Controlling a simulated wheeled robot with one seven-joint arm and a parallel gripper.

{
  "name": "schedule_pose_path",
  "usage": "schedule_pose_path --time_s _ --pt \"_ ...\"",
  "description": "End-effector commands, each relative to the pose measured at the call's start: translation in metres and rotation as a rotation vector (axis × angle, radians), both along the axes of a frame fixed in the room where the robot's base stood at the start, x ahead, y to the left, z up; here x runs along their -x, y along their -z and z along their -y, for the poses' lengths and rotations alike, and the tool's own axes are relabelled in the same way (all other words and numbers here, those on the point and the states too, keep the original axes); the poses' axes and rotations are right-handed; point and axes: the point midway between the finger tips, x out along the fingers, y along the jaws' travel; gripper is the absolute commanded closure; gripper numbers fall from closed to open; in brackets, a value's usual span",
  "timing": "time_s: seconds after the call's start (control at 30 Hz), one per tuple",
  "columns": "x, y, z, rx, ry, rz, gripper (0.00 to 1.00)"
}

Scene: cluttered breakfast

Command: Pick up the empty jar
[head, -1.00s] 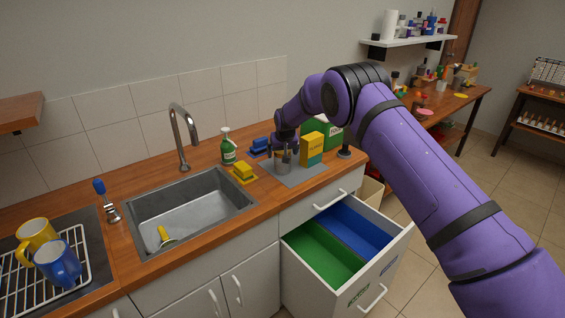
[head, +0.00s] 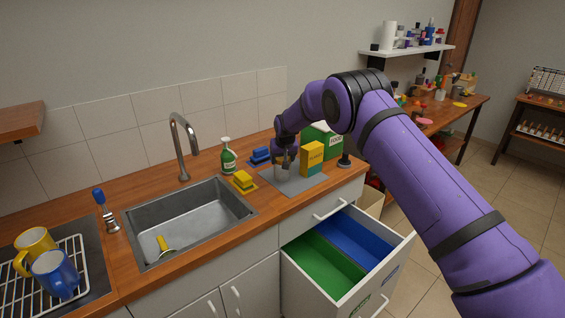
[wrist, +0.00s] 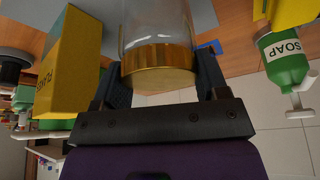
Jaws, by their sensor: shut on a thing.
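The jar (wrist: 155,50) is clear glass with a gold lid, and it looks empty. It is between the two fingers of my gripper (wrist: 158,85) in the wrist view, with the lid towards the palm. In the head view my gripper (head: 287,161) is over the grey mat (head: 292,185), shut on the jar (head: 281,173), which shows as a small greyish shape. I cannot tell whether the jar's base touches the mat.
A yellow and teal box (head: 312,158) stands close right of the jar. A green food box (head: 322,138) is behind. Yellow sponges (head: 243,181), blue sponges (head: 260,155) and a green soap bottle (head: 228,158) are left. Below, an open drawer (head: 345,250) has green and blue bins.

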Motion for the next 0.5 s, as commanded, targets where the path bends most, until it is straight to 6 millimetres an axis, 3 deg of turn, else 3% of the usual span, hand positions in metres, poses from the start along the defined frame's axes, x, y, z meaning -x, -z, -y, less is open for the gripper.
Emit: schedule_pose_path --time_s 0.17,0.5 --pt "-0.001 -0.023 0.0 0.0 0.0 0.002 0.6" --pt "0.047 -0.027 0.009 0.001 0.0 -0.002 0.61"
